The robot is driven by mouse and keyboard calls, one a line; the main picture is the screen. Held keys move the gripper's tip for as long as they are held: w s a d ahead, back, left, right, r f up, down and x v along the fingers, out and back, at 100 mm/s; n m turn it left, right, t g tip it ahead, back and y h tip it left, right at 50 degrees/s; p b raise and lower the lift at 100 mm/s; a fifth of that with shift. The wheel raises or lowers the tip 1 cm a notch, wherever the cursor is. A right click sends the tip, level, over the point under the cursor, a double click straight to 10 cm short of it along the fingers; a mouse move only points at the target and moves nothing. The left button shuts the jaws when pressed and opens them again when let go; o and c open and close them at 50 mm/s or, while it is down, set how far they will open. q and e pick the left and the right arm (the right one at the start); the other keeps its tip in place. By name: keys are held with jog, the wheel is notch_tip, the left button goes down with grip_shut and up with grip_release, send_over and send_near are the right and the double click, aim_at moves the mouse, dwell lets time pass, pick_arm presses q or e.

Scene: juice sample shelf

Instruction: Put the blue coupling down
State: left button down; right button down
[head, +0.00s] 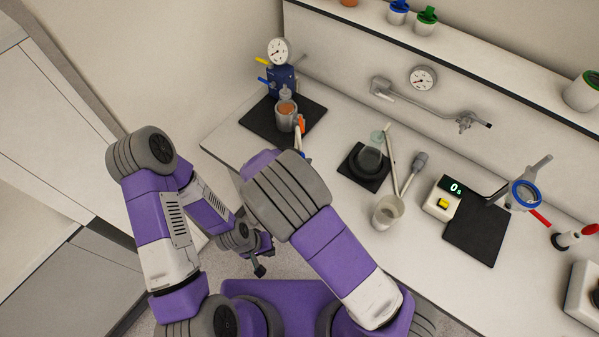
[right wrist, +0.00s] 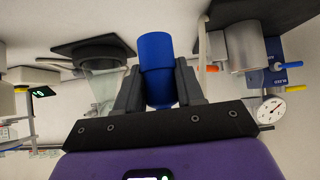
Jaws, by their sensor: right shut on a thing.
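The blue coupling (right wrist: 157,70) is a short blue cylinder with a wider and a narrower section. In the right wrist view it sits between the two fingers of my right gripper (right wrist: 158,88), which is shut on it. In the head view my right forearm hides most of that gripper, and only a small blue bit (head: 305,155) shows past the arm, near the table's left front edge. My left gripper (head: 264,256) is low in front of the table, empty, with its fingers apart.
A metal cup (head: 284,122) with an orange handle stands on a black mat (head: 252,122), near a blue gauge device (head: 281,80). A glass flask (head: 369,159) stands on a small black mat, beside a beaker (head: 387,213) with tools. A timer scale (head: 441,200) is further right.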

jog(key=shift+f+b, duration=0.4)
jog(key=shift+f, duration=3)
jog(key=shift+f, duration=0.1)
jog(key=c, duration=0.7)
grip_release()
jog(key=shift+f, duration=0.1)
jog(key=shift+r, duration=0.3)
jog(key=p+v, duration=0.1)
jog(key=v, duration=1.1)
jog(key=shift+w, duration=0.1)
